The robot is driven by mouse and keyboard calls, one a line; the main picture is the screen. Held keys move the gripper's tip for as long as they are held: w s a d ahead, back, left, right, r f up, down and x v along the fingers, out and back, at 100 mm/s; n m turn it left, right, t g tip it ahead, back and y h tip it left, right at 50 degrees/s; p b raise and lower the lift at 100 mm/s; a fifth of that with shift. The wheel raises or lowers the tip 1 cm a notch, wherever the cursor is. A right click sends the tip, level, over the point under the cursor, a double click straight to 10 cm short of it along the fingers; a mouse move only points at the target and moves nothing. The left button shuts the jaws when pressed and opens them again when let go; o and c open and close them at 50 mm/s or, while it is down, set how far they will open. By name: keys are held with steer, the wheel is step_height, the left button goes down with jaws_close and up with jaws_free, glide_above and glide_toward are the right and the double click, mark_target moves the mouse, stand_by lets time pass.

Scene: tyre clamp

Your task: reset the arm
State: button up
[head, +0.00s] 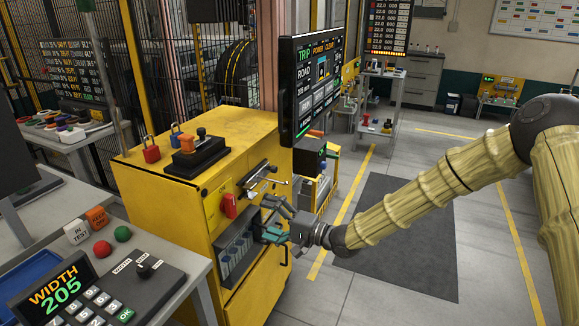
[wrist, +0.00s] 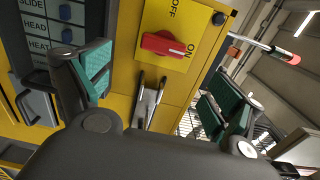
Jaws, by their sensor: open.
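My gripper (head: 268,221) is open in front of the yellow cabinet (head: 170,215) in the head view, with its two green-padded fingers spread. In the wrist view my gripper (wrist: 152,88) has nothing between its pads. Behind the gap, a red rotary switch (wrist: 164,44) sits on a yellow ON/OFF plate, its handle lying roughly toward ON. A silver metal fitting (wrist: 150,98) shows below it, between the fingers. The red switch (head: 229,205) also shows in the head view, left of my gripper. I cannot tell whether any finger touches the cabinet.
A grey panel of blue knobs (head: 236,255) is on the cabinet front, with a metal lever (head: 258,176) above. A black screen (head: 311,84) stands behind. A desk with a keypad (head: 105,300) is at the lower left. The floor around the dark mat (head: 395,240) is clear.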

steer(key=s+d+f+h, duration=0.5)
steer(key=s+f, duration=0.4)
steer(key=f, duration=0.5)
steer(key=s+d+f+h, duration=0.3)
steer(key=s+d+f, duration=0.4)
steer(key=f, duration=0.6)
steer(key=s+d+f+n+g+h, duration=0.1)
steer(key=s+d+f+g+h, duration=0.1)
steer(key=s+d, duration=0.5)
steer(key=s+d+f+n+g+h, duration=0.1)
steer(key=s+d+f+h, duration=0.3)
steer(key=s+d, duration=0.4)
steer(key=s+d+f+n+g+h, duration=0.1)
steer(key=s+d+f+g+h, duration=0.2)
steer(key=s+d, duration=0.4)
steer(key=s, duration=0.7)
steer(key=shift+d+n, duration=0.2)
steer(key=shift+n, duration=0.2)
